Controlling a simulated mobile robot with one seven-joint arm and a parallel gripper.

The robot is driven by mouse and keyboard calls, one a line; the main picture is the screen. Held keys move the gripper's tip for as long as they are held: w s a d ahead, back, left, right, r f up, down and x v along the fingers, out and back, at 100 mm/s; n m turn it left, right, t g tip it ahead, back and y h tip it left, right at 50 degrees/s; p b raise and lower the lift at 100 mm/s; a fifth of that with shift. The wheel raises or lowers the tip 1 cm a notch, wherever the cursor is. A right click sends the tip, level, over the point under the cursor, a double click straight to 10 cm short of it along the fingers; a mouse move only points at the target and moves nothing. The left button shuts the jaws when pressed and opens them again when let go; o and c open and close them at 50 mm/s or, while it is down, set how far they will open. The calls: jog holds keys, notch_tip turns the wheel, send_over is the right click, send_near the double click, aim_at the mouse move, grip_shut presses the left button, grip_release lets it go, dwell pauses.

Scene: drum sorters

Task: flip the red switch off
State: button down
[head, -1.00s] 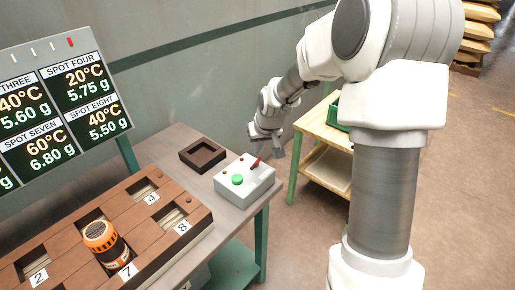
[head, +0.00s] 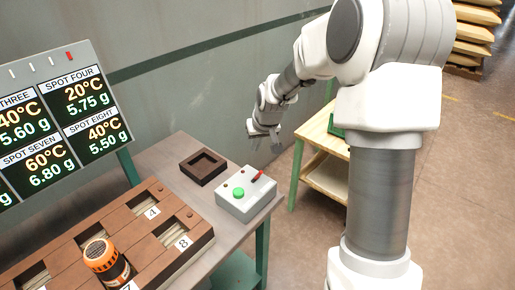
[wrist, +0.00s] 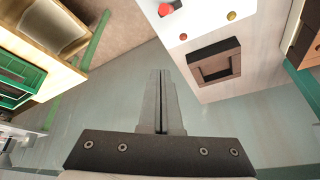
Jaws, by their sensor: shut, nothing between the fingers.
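The red switch (head: 258,176) is a small lever on top of a white control box (head: 232,207), leaning toward the right. A green button (head: 238,192) sits beside it on the same box. My gripper (head: 267,148) is above and behind the box in the head view, apart from the switch. In the wrist view my gripper's fingers (wrist: 161,73) are together and empty. The red switch (wrist: 166,9) shows at the top edge there, partly cut off, on the white box (wrist: 205,22).
A dark square tray (head: 203,167) lies left of the box on the grey table. A brown rack (head: 140,225) with numbered spots holds an orange-and-black drum (head: 104,257). A wooden shelf table (head: 322,140) with a green crate stands right. A display (head: 45,120) stands at left.

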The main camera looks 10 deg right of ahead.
jog(key=s+d+r+p, duration=0.1)
jog(key=s+d+r, duration=0.1)
jog(key=s+r, duration=0.4)
jog(key=shift+s+d+r, duration=0.25)
jog(key=shift+s+r, duration=0.15)
jog(key=shift+r, duration=0.1)
jog(key=s+a+r+p, duration=0.2)
jog(key=s+r, duration=0.6)
jog(key=s, duration=0.4)
jog(key=s+a+r+p, duration=0.2)
jog(key=s+r+p, duration=0.3)
jog(key=s+r, duration=0.4)
jog(key=s, duration=0.4)
jog(key=shift+t+h, duration=0.3)
jog(key=shift+h, duration=0.1)
jog(key=shift+a, duration=0.2)
